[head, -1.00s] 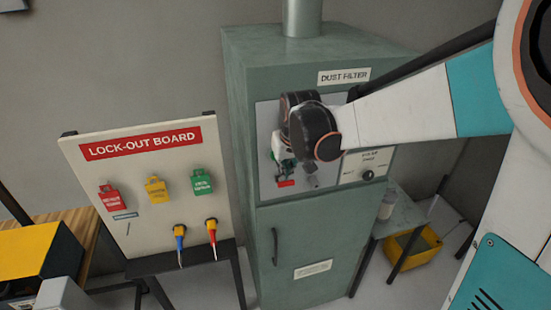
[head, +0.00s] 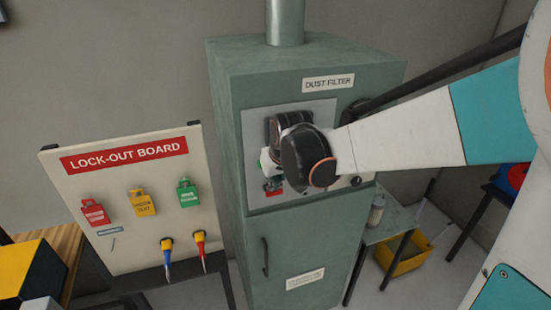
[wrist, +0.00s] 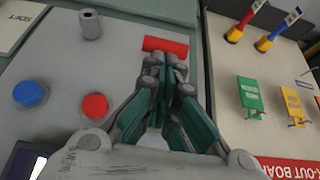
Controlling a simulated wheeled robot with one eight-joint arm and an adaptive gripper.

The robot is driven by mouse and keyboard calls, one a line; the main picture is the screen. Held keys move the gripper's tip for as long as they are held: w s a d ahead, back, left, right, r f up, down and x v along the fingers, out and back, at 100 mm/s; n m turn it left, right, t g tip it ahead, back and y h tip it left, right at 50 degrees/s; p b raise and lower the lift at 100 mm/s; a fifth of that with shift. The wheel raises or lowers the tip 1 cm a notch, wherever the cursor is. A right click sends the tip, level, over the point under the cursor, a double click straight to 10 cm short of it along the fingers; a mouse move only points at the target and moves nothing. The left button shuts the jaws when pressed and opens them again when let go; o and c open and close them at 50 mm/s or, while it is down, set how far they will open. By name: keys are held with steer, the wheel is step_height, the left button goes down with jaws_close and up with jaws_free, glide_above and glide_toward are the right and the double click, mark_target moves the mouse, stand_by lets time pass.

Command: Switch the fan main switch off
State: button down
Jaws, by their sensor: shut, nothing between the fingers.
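The dust filter cabinet (head: 330,255) carries a grey switch panel (head: 257,120), largely hidden by my wrist. A red bar-shaped handle (wrist: 166,46), probably the fan main switch, shows in the wrist view just beyond my fingertips; in the head view it is a small red patch (head: 273,186) at the panel's lower left. My gripper (wrist: 165,66) is shut and empty, its tips close to the handle; I cannot tell whether they touch. Blue (wrist: 30,94) and red (wrist: 95,107) round buttons and a grey cylindrical knob (wrist: 90,24) are on the same panel.
A small table (head: 388,222) and a yellow bin (head: 405,255) are to the right. My arm crosses in from the right.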

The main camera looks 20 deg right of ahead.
steer(key=s+f+t+b, duration=0.3)
steer(key=f+t+b, duration=0.6)
steer(key=b, duration=1)
steer(key=shift+s+f, duration=0.3)
steer(key=shift+f, duration=1)
steer(key=shift+w+f+b, duration=0.1)
steer(key=shift+f+b, duration=0.3)
steer(key=shift+w, duration=0.1)
